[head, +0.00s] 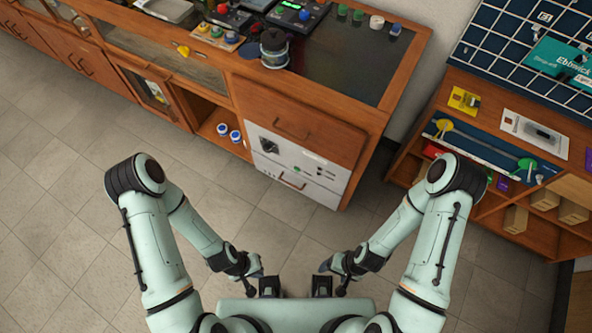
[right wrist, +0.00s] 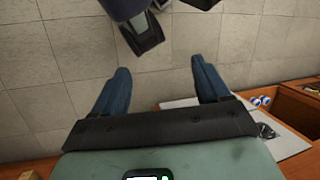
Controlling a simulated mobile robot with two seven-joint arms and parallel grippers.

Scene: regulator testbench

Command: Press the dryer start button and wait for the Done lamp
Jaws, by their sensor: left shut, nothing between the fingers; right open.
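A white-fronted unit (head: 318,172), which looks like the dryer, is built into the lower end of the wooden bench, under a drawer. Part of this white front seems to show at the right of the right wrist view (right wrist: 288,143). My left gripper (head: 268,287) is shut and empty, close to my body. My right gripper (head: 322,287) is open and empty beside it; its spread fingers show in the right wrist view (right wrist: 160,68). Both are well apart from the unit.
The bench top (head: 345,65) holds a dark jar (head: 274,48), coloured knobs and instruments. Blue-capped bottles (head: 229,132) stand in an open shelf left of the unit. A second wooden shelf (head: 470,150) stands at right. The tiled floor before the unit is clear.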

